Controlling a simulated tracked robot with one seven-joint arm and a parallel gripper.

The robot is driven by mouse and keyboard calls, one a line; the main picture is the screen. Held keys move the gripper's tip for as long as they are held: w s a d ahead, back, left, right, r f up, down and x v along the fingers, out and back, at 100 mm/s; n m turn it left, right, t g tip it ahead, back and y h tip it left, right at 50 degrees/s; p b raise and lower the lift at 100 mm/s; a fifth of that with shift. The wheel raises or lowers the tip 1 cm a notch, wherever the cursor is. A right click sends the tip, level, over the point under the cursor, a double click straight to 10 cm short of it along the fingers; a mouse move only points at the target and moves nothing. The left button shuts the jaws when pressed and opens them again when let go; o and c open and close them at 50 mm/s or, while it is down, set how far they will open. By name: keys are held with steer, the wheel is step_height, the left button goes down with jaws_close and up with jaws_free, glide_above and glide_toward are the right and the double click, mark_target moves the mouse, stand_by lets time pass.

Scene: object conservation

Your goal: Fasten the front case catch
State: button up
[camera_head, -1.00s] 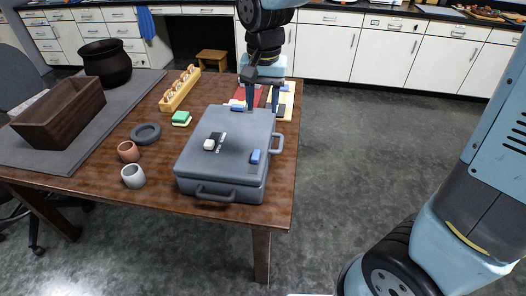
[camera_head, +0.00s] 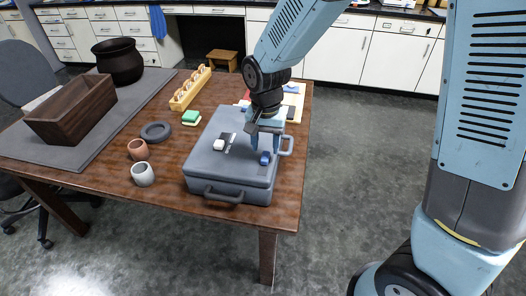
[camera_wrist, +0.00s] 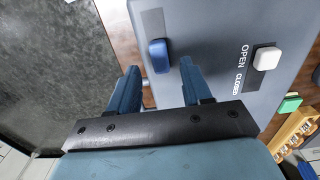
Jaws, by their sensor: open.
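The closed grey case (camera_head: 205,165) lies on the wooden table. Its blue front catch (camera_head: 265,158) is on the lid near the right side; it also shows in the wrist view (camera_wrist: 159,55). My gripper (camera_head: 265,148) is over the right part of the lid, pointing down, open and empty. In the wrist view the blue catch lies ahead, between the lines of the two fingers (camera_wrist: 159,70). I cannot tell whether they touch it.
The case has a front handle (camera_head: 222,196) and a right side handle (camera_head: 287,146). Left of it are a grey cup (camera_head: 143,175), a terracotta cup (camera_head: 138,149), a dark ring (camera_head: 156,132) and a green-and-white block (camera_head: 191,117). A wooden rack (camera_head: 190,90) stands behind.

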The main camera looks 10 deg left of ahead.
mark_target(266, 155)
steer(key=shift+f, duration=1.7)
steer(key=shift+c, duration=0.2)
jaws_close()
